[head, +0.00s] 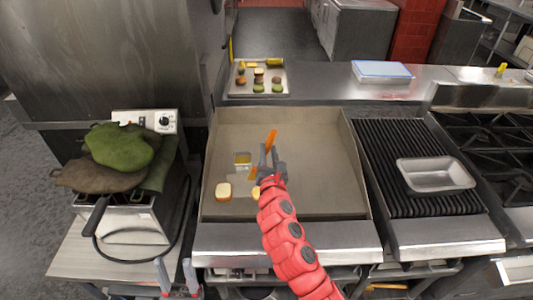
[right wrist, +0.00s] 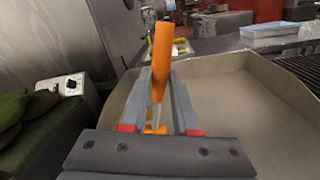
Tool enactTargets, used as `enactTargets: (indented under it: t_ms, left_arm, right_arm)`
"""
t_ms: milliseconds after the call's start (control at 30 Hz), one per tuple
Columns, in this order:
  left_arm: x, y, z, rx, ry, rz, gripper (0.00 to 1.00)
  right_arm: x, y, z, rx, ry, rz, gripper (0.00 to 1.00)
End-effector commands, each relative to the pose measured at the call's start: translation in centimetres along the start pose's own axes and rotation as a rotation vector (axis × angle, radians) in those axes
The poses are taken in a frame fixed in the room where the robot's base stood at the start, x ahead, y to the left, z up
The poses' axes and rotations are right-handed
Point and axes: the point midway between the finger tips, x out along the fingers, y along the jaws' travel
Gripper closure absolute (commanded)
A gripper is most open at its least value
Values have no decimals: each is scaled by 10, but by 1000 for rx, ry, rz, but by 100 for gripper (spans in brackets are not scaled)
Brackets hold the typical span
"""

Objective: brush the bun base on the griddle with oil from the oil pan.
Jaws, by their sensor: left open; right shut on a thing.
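The griddle (head: 320,150) is a wide flat plate with raised walls. The small oil pan (head: 242,158) with yellow oil sits on its left part. A pale, brown-edged bun piece (head: 223,192) lies in front of the pan; a second bun piece (head: 256,192) is partly hidden by my right arm. I cannot tell which is the base. My right gripper (head: 268,160) is shut on an orange brush (head: 271,140), just right of the oil pan. The brush's orange handle (right wrist: 161,60) stands up between the fingers (right wrist: 158,100); its bristles are not clear. My left gripper (head: 178,275) is open and empty, below the griddle's front.
A tray (head: 235,90) of food pieces stands behind the griddle, beside a lidded container (head: 382,71). A fryer (head: 135,215) with green and brown cloth-like items stands left. An empty metal pan (head: 435,175) sits on the ribbed grill at right. The griddle's right half is clear.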

Motion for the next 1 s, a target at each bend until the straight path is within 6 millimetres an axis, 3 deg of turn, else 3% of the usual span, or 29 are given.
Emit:
enactTargets:
  t_ms: [300,767,1000]
  left_arm:
    - [22,-1,-4,0,0,0,50]
    - [25,-1,-4,0,0,0,50]
    - [47,-2,-8,0,0,0,50]
  right_arm:
    - [4,1,24,-1,-3,-5,100]
    - [5,1,26,-1,-2,-6,100]
    - [6,8,49,-1,-1,-6,100]
